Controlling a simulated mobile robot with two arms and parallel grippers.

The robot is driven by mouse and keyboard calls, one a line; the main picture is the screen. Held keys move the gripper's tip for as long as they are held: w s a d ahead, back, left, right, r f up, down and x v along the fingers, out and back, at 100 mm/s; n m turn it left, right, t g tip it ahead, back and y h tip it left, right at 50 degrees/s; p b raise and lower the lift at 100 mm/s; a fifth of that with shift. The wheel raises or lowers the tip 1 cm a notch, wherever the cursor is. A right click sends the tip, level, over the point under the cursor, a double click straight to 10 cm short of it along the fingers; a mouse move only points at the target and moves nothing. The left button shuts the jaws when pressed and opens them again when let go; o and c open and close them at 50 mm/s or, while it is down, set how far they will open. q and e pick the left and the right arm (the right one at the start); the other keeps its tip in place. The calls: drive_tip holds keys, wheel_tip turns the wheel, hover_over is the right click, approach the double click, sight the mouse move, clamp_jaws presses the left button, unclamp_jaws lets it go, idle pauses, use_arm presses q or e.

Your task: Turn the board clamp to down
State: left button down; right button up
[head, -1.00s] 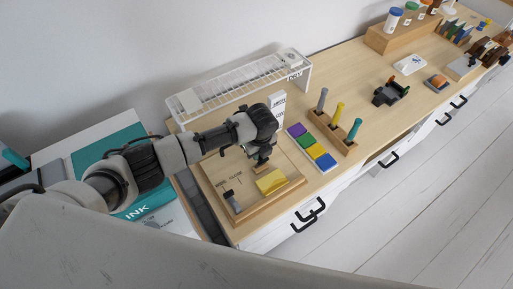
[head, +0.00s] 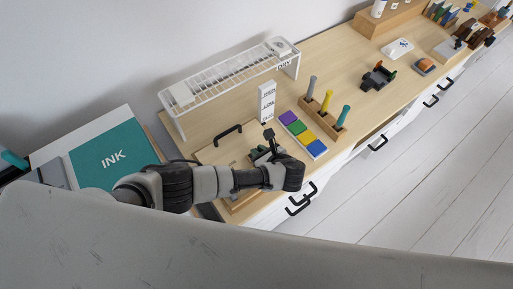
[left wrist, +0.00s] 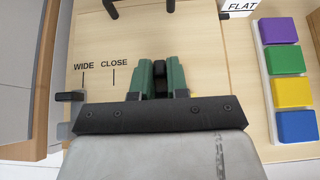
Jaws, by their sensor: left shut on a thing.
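The board (left wrist: 110,45) carries the printed words WIDE and CLOSE. A black arched handle (head: 228,131) stands at the board's back, apart from the gripper. My right gripper is not in view.
A short black lever (left wrist: 70,97) sits at the board's left edge. A white rack (head: 228,75) stands behind, with a white FLAT box (head: 266,101). A strip of coloured blocks (head: 303,133) and a wooden tool holder (head: 325,118) lie to the right.

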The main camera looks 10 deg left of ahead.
use_arm(q)
drive_tip(key=shift+s+d+f+t+y+b, duration=0.3)
drive_tip(key=shift+f+t+y+b, duration=0.1)
drive_tip(key=shift+t+y+b, duration=0.35)
drive_tip(key=shift+s+d+f+t+y+b, duration=0.25)
drive_tip(key=shift+d+f+t+y+b, duration=0.1)
drive_tip(key=shift+t+y+b, duration=0.4)
drive_tip(key=c, duration=1.1)
unclamp_jaws()
drive_tip(key=shift+a, duration=0.1)
